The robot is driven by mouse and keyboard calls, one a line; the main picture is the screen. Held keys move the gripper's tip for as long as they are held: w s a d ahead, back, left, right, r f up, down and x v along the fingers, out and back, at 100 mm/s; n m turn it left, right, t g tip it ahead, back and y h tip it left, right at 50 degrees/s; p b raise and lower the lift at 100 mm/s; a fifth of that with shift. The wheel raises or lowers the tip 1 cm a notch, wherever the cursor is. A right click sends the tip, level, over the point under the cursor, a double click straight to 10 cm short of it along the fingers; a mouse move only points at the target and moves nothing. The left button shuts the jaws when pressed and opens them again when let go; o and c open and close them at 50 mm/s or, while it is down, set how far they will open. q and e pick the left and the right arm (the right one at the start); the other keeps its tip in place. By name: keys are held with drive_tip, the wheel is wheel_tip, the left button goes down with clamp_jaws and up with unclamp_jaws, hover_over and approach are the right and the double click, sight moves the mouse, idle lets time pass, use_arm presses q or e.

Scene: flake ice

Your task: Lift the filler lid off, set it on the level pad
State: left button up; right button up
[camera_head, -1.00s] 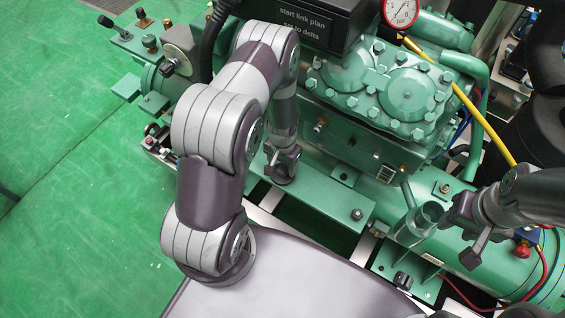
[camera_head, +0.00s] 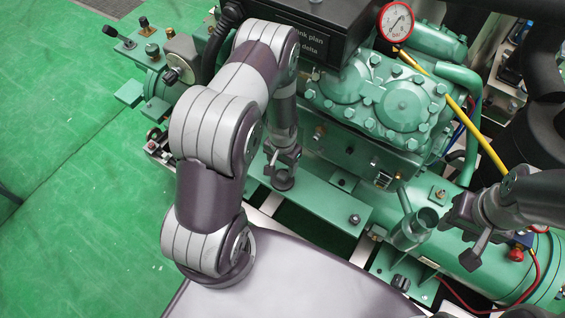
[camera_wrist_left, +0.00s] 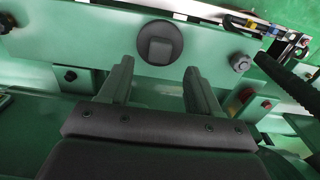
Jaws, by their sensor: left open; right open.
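The filler lid, a round dark cap with a square raised knob (camera_wrist_left: 160,45), lies flat on a green beam (camera_wrist_left: 215,58) in the left wrist view. In the head view the lid (camera_head: 283,180) sits on the same beam (camera_head: 325,203), just below my left gripper (camera_head: 284,158). In the left wrist view my left gripper (camera_wrist_left: 158,68) is open and empty, its fingertips short of the lid and apart from it. A green filler neck (camera_head: 412,231) stands at the right, its mouth seemingly uncovered. My right gripper (camera_head: 464,234) is open beside the neck.
The green compressor block (camera_head: 385,100) rises behind the beam, with a red-rimmed gauge (camera_head: 397,22) and a yellow hose (camera_head: 480,130). A black box (camera_head: 300,30) stands near my left arm. The green floor (camera_head: 70,190) at left is largely clear.

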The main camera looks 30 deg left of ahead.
use_arm(q)
drive_tip(key=shift+r+p, duration=0.6)
drive_tip(key=shift+r, duration=0.3)
drive_tip(key=shift+w+r, duration=0.1)
drive_tip(key=shift+r, duration=0.3)
wheel_tip(320, 180, up, 12)
drive_tip(key=b, duration=0.3)
drive_tip(key=shift+b, duration=0.4)
